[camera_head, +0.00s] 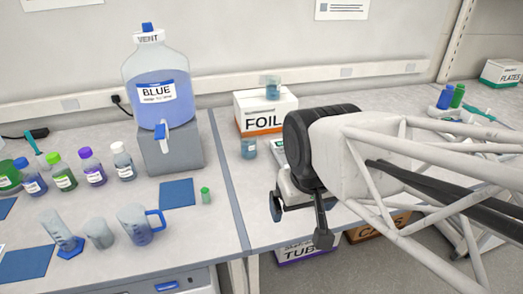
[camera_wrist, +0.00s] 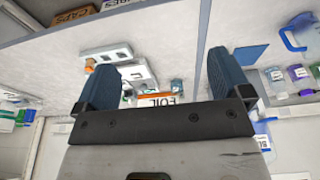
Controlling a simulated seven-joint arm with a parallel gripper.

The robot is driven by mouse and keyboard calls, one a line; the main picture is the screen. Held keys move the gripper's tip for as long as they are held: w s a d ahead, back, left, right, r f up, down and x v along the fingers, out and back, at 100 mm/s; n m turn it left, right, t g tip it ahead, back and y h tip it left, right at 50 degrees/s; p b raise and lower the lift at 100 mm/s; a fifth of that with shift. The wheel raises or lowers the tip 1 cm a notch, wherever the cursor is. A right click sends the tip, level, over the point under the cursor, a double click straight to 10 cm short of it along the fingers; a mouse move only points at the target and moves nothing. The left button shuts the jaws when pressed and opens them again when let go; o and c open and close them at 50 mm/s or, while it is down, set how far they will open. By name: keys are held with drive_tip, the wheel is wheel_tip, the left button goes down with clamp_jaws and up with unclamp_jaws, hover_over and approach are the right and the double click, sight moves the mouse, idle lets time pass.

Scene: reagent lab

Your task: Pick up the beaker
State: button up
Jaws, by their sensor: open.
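Several vessels could be the beaker. One small clear beaker (camera_head: 272,87) with bluish contents stands on top of the FOIL box (camera_head: 265,113). Another (camera_head: 248,148) stands on the bench in front of that box; a small clear vessel beside the box in the wrist view (camera_wrist: 176,86) looks like it. A grey beaker (camera_head: 98,233) stands at the front left. My gripper (camera_head: 300,222) is open and empty, near the front edge of the right bench, apart from all of them. In the wrist view its two fingers (camera_wrist: 165,78) are spread wide with nothing between them.
A blue-handled jug (camera_head: 140,225) and a measuring cylinder (camera_head: 62,236) flank the grey beaker. A large BLUE carboy (camera_head: 158,90) and several capped bottles stand behind. A white device (camera_head: 279,148) sits beside the FOIL box, partly hidden by my arm.

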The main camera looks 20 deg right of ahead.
drive_tip(key=shift+w, duration=0.1)
drive_tip(key=m+g, duration=0.3)
drive_tip(key=m, duration=2)
hover_over(249, 146)
drive_tip(key=w, duration=0.3)
wheel_tip(249, 146, down, 9)
drive_tip(key=shift+d, duration=0.15)
drive_tip(key=shift+w, duration=0.1)
drive_tip(key=shift+f, duration=1.35)
